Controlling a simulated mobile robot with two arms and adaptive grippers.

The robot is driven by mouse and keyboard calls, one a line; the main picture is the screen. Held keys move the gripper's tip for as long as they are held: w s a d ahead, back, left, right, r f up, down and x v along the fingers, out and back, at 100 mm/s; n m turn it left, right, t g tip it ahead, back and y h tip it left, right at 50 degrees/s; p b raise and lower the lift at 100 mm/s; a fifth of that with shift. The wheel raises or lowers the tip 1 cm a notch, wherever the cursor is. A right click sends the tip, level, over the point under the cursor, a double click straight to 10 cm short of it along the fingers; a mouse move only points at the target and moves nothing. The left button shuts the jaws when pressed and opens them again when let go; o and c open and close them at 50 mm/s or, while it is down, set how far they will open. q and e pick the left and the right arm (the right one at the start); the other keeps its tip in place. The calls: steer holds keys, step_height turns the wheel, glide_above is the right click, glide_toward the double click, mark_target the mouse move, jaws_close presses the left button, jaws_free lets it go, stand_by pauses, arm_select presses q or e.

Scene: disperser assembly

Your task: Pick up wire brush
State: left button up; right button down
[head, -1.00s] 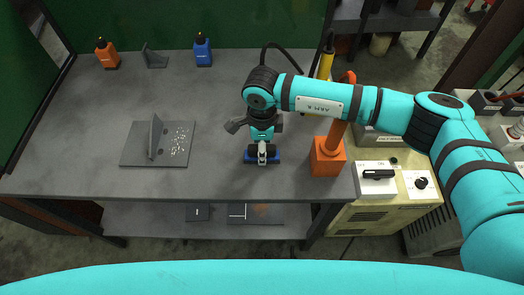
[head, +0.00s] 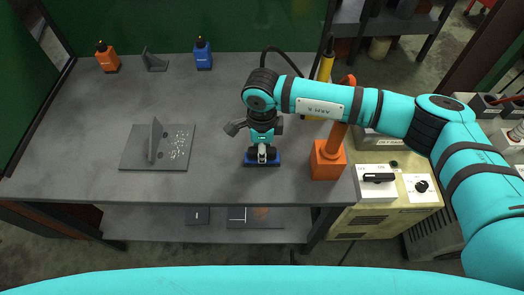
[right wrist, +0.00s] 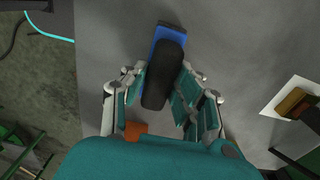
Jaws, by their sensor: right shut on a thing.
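The wire brush (right wrist: 167,62) has a blue body and a dark rounded top. It lies between the fingers of my right gripper (right wrist: 164,88) in the right wrist view. In the head view its blue ends (head: 249,161) show under my right gripper (head: 262,154), at the table's front edge area. The right gripper points down and is shut on the brush. Whether the brush touches the table is hard to tell. My left gripper is not in view.
On the dark table (head: 90,125) a welded plate (head: 132,158) with an upright fin stands left of the brush. An orange post base (head: 327,160) stands close on the right. Orange (head: 107,60) and blue (head: 203,55) bottles and a bracket (head: 153,62) stand at the back.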

steer(key=shift+r, duration=0.4)
step_height(320, 180, up, 2)
steer(key=shift+w+r+b, duration=0.1)
steer(key=shift+r+b, duration=0.15)
steer(key=shift+b, duration=0.4)
steer(key=s+r+b, duration=0.1)
steer(key=s+b, duration=0.2)
steer(key=s, duration=1.3)
steer(key=shift+r, duration=0.2)
steer(key=shift+s, duration=0.1)
